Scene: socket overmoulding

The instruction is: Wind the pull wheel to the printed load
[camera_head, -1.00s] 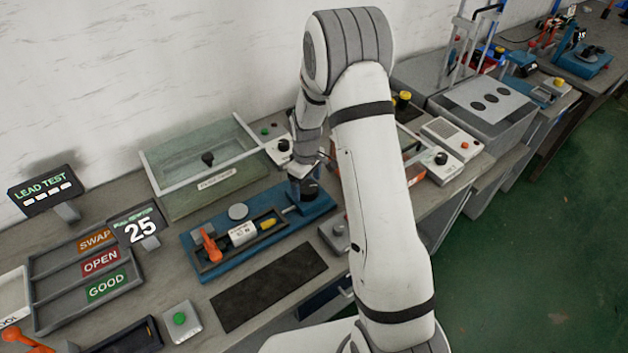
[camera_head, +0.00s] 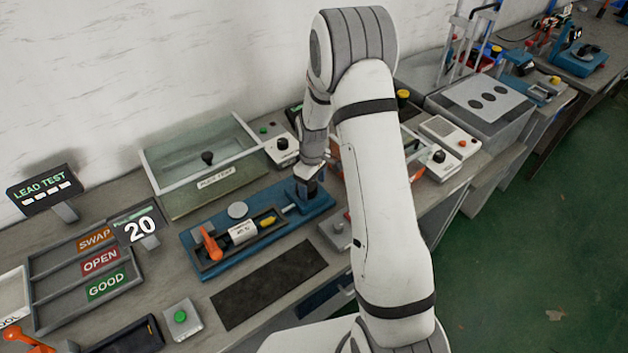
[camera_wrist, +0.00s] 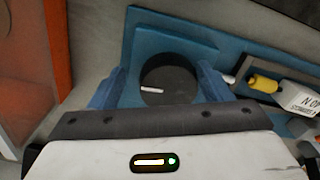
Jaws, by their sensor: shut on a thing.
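The pull wheel (camera_wrist: 168,88) is a dark round knob with a white mark, at the right end of the blue pull rig (camera_head: 215,268). My gripper (camera_wrist: 158,84) is shut on it, a blue finger on either side. In the head view my gripper (camera_head: 308,183) comes down over the wheel and mostly hides it. The rig holds a lead with a white printed label (camera_head: 243,232) and a yellow end (camera_head: 267,221); the print also shows in part in the wrist view (camera_wrist: 298,96), too cut off to read surely. An orange lever (camera_head: 210,244) stands at the rig's left. The display (camera_head: 139,229) reads 20.
A clear-lidded box (camera_head: 203,160) stands behind the rig. A dark mat (camera_head: 270,284) and a green button box (camera_head: 182,318) lie in front. A tray marked SWAP, OPEN, GOOD (camera_head: 85,268) is at left. An orange-sided thing (camera_wrist: 32,60) is close beside my gripper.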

